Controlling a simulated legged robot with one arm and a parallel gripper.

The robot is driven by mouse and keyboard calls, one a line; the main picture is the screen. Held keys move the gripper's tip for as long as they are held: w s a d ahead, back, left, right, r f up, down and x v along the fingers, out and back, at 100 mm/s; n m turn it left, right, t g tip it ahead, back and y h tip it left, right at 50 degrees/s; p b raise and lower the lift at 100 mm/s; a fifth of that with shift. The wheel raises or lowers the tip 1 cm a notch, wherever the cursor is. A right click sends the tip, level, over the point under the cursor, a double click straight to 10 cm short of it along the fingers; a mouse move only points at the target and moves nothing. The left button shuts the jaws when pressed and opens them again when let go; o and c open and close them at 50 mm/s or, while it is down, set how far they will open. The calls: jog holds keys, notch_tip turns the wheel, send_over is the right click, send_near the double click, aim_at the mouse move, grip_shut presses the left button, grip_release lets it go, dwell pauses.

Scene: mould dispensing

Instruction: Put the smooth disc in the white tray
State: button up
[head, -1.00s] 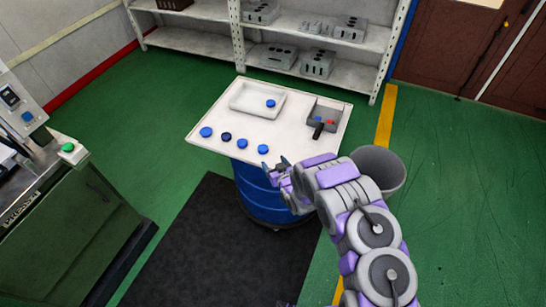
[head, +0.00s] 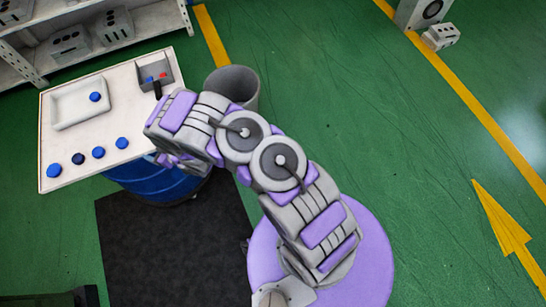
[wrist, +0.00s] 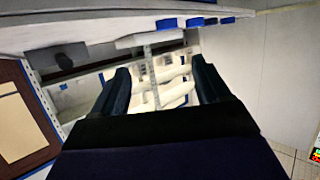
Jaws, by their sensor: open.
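Several blue discs lie in a row along the near edge of a white tabletop (head: 120,108) in the head view: the leftmost disc (head: 54,170), a darker disc (head: 78,158), a third disc (head: 98,152) and the rightmost disc (head: 122,143). I cannot tell which is smooth. The white tray (head: 58,112) lies behind them with one blue disc (head: 96,97) inside. My gripper (head: 168,161) is just right of the rightmost disc, near the table's edge, partly hidden by my arm. In the wrist view my gripper (wrist: 160,72) is open and empty, with blue discs (wrist: 167,24) beyond it.
A grey box (head: 145,76) with small blue and red pieces and a black handle stands at the table's back right. A blue drum (head: 150,185) supports the table. A grey bin (head: 235,82) stands right of it. Shelving is at the upper left; green floor is open right.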

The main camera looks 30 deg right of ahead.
jog(key=w+d+r+m+g+h, duration=0.15)
jog(key=d+r+h, duration=0.25)
jog(key=d+r, duration=0.5)
jog(key=w+d+r+m+g+h, duration=0.15)
jog(key=d+r+h, duration=0.25)
jog(key=d+r, duration=0.55)
jog(key=s+d+r+m+g+h, duration=0.3)
jog(key=s+d+r, duration=0.4)
jog(key=s+d, duration=0.45)
jog(key=s+r+m+g, duration=0.1)
jog(key=s+r+g, duration=0.1)
jog(key=s, duration=0.7)
jog(key=s+d+r+g, duration=0.1)
jog(key=s+r, duration=0.4)
jog(key=s, duration=0.5)
jog(key=shift+r+m+g+y, duration=0.2)
jog(key=shift+m+g+y, duration=0.2)
jog(key=shift+g, duration=0.1)
jog(key=shift+o, duration=0.5)
jog(key=s+a+r+g+y, duration=0.1)
jog(key=s+r+g, duration=0.1)
jog(key=s, duration=1.2)
jog(key=shift+s+r+g, duration=0.3)
jog(key=shift+r+g, duration=0.1)
jog(key=shift+r, duration=0.2)
